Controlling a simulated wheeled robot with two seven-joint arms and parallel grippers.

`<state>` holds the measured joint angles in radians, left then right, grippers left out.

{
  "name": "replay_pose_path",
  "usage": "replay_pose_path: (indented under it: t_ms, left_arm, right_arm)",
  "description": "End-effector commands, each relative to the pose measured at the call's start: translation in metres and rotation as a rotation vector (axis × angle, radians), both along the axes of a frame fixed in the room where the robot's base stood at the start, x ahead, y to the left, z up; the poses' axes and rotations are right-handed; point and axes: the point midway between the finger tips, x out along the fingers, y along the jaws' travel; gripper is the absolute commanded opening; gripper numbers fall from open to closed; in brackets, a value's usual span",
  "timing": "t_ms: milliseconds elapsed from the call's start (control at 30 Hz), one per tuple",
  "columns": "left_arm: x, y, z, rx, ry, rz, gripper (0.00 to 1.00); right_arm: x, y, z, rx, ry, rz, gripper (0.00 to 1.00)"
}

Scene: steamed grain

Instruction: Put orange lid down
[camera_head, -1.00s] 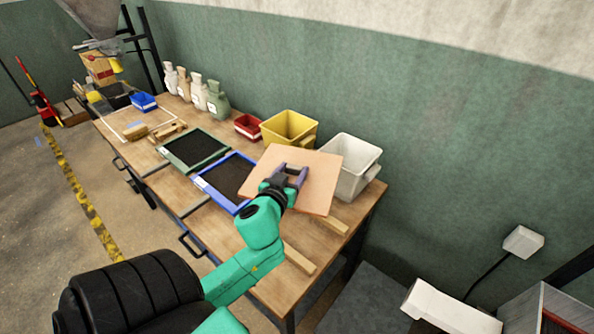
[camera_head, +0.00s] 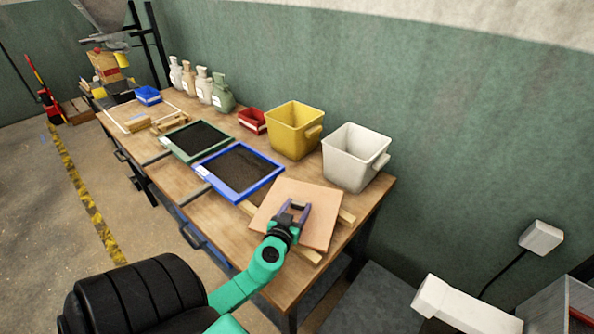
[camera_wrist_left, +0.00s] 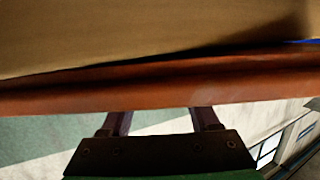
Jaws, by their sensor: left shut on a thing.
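The orange lid (camera_head: 324,226) is a flat, square, pale orange board at the right end of the wooden table. In the left wrist view, the lid's orange-brown edge (camera_wrist_left: 150,88) runs across the picture in front of the fingers (camera_wrist_left: 160,120). My right gripper is not in view.
A blue-framed tray (camera_head: 274,181) of dark grain lies just left of the lid, with a green-framed tray (camera_head: 212,158) beyond. A white bin (camera_head: 350,160) and a yellow bin (camera_head: 292,130) stand behind, along the green wall. Bare tabletop (camera_head: 225,225) shows at front left.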

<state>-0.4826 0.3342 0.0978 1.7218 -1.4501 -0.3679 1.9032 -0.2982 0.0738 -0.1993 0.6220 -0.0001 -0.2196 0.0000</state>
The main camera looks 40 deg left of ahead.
Motion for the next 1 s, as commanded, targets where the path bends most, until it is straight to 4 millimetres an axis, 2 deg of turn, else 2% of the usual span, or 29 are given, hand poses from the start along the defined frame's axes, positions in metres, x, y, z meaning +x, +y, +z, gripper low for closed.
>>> replay_pose_path:
  t_ms: [133,167,200,233,633,767,1000]
  left_arm:
    - [0.000,0.000,-0.004,0.000,-0.002,0.000,0.00]
    - [0.000,0.000,-0.003,0.000,0.000,0.000,0.73]
    - [0.000,0.000,-0.002,0.000,0.000,0.000,0.89]
    - [0.000,0.000,-0.002,0.000,0.000,0.000,0.92]
    - [-0.001,0.000,0.003,0.000,0.001,0.000,0.92]
    - [-0.020,-0.009,0.000,-0.002,0.002,-0.001,0.92]
    - [-0.075,-0.032,0.009,-0.002,0.003,0.000,0.92]
  right_arm:
    - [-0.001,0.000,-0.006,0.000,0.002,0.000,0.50]
    - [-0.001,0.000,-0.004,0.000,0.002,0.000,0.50]
    - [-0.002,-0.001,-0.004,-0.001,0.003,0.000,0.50]
    - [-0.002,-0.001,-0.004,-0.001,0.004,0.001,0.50]
    - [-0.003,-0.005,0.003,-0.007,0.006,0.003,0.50]
    - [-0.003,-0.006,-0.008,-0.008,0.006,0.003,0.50]
    - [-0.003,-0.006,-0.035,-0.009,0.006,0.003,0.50]
